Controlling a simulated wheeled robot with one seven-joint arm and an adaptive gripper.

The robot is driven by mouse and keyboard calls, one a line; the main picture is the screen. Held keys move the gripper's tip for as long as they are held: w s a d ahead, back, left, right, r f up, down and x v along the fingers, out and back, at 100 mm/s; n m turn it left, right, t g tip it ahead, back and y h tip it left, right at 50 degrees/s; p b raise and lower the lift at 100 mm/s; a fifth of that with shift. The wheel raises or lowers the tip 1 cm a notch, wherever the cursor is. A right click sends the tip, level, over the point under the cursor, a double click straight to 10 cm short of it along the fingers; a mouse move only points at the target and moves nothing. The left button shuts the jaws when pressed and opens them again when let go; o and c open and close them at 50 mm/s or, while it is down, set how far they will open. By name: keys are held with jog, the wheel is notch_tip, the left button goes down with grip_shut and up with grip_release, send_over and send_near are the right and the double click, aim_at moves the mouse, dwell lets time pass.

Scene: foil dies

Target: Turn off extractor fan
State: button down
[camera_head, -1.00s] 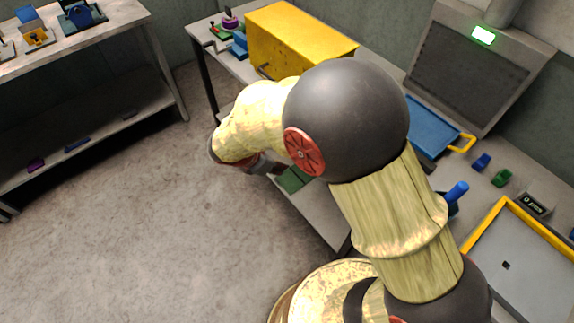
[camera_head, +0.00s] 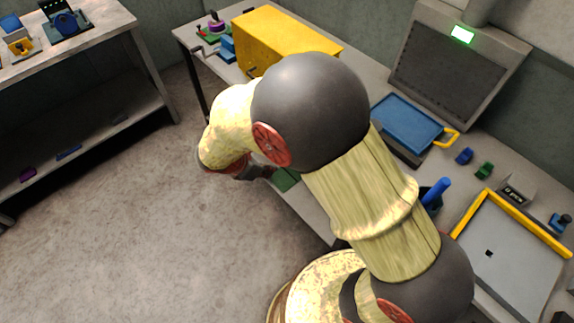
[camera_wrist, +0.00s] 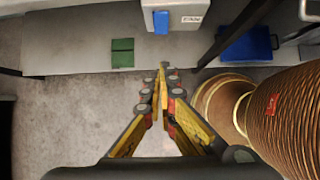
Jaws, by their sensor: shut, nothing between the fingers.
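The extractor fan (camera_head: 450,75) is a grey hood with a dark mesh front and a lit green indicator (camera_head: 463,34) at the back of the bench. In the wrist view, a white box marked FAN (camera_wrist: 192,19) with a blue switch (camera_wrist: 161,22) is at the top centre. My gripper (camera_wrist: 162,68) is shut and empty, its tips pointing toward the switch and apart from it in the picture. In the head view my arm hides the fan box and most of the gripper.
A yellow box (camera_head: 285,40) stands on the bench (camera_head: 310,205). A green block (camera_wrist: 122,53) lies left of the fan box in the wrist view. A blue tray (camera_head: 408,122) lies before the hood. A yellow-edged tray (camera_head: 510,260) is at right. The floor (camera_head: 130,230) is clear.

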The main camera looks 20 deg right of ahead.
jog(key=shift+f, duration=0.1)
jog(key=w+d+r+b+x, duration=0.1)
jog(key=b+x, duration=0.4)
jog(key=x, duration=0.7)
jog(key=shift+d, duration=0.85)
jog(key=shift+f, duration=0.1)
jog(key=shift+w+d+f+t+h+b, duration=0.1)
jog(key=shift+d+f+t+h+b, duration=0.2)
jog(key=shift+h+b, duration=0.6)
jog(key=shift+r+y, duration=0.2)
jog(key=shift+y, duration=0.1)
